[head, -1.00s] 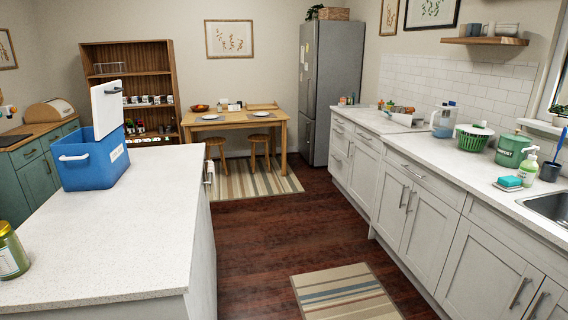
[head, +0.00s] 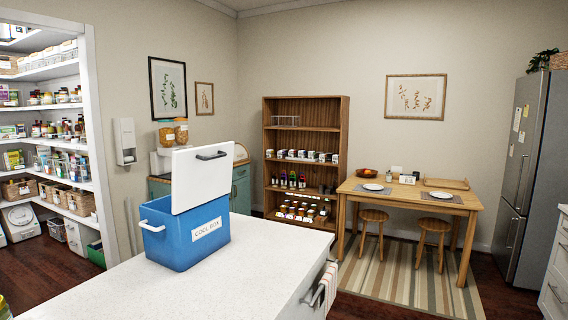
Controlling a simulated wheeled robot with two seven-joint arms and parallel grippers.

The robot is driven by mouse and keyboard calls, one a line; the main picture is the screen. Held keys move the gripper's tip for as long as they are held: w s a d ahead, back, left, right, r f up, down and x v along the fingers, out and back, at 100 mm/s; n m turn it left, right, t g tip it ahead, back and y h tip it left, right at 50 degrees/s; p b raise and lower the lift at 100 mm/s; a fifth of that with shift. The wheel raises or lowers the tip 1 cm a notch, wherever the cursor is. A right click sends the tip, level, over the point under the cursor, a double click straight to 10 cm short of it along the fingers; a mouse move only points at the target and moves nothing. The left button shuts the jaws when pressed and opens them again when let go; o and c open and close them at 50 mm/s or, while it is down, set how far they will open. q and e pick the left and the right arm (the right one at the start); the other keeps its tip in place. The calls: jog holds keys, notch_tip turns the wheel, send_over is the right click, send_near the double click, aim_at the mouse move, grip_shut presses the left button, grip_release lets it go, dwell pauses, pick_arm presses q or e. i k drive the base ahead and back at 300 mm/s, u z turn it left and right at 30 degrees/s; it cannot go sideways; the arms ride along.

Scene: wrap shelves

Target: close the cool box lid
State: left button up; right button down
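The blue cool box (head: 185,240) stands on the white island counter, with a "COOL BOX" label on its front and a white handle at its left end. Its white lid (head: 200,182) stands up, open, above the box, with a dark handle near its top edge. The inside of the box is hidden from this angle. Neither of my grippers shows in the head view.
The white counter (head: 240,272) around the box is largely clear. A cloth (head: 328,285) hangs at the counter's right side. Beyond are a wooden shelf (head: 268,160), a dining table (head: 405,197) with stools, a fridge (head: 525,180) and pantry shelves (head: 50,110) at left.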

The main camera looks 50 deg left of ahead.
aim_at(201, 175)
jog(key=i, duration=1.95)
jog(key=u, duration=3.3)
